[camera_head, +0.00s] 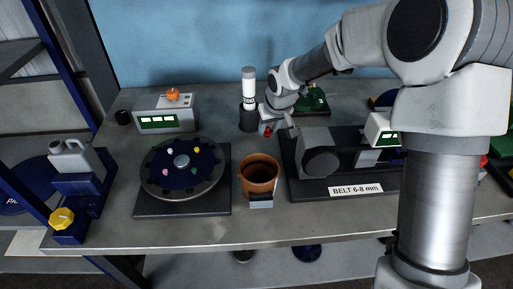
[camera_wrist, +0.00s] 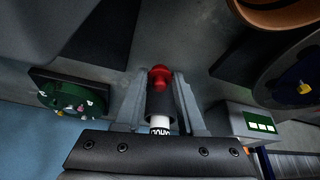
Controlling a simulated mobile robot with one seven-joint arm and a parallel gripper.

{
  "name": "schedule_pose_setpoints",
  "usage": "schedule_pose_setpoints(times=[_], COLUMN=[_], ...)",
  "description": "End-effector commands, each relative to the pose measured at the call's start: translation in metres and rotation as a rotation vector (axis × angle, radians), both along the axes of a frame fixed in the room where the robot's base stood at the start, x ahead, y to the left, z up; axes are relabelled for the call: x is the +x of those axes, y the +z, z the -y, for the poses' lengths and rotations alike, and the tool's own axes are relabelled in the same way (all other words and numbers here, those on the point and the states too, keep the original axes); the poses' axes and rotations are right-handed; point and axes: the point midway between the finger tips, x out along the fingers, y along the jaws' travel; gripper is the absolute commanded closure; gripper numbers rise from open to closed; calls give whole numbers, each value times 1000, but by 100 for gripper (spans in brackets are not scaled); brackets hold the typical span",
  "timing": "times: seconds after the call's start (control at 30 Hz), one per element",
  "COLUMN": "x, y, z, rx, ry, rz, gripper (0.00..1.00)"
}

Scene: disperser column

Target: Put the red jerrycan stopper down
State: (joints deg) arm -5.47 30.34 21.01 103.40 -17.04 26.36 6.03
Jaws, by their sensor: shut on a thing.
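The red jerrycan stopper (camera_head: 267,131) is held between the fingertips of my gripper (camera_head: 278,128), which points down over the bench behind the brown pot. In the wrist view the stopper (camera_wrist: 160,77) sits between the tips of my shut gripper (camera_wrist: 158,84), with its knobbed end outward. Whether its underside touches the bench I cannot tell. A grey jerrycan (camera_head: 72,157) stands on a blue stand at the far left of the bench.
A white tube (camera_head: 249,82) in a black holder (camera_head: 248,118) stands just left of my gripper. The brown pot (camera_head: 259,177) is in front, the turntable (camera_head: 182,192) to its left, the belt unit (camera_head: 321,160) to the right. The bench's front strip (camera_head: 180,235) is clear.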

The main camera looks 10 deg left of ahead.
Motion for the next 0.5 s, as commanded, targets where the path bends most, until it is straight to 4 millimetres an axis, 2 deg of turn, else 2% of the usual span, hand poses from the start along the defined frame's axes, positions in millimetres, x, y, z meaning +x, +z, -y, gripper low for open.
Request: schedule_pose_setpoints(times=[0.1, 0.2, 0.37, 0.5], x=[-10, -14, -16, -16], y=[-14, -19, -25, -43], z=[-20, -28, -33, -33], rx=[-2, -2, -1, -2], ry=[4, 1, -1, 0], rz=[-1, 0, -1, -3], gripper=[100, 100, 100, 100])
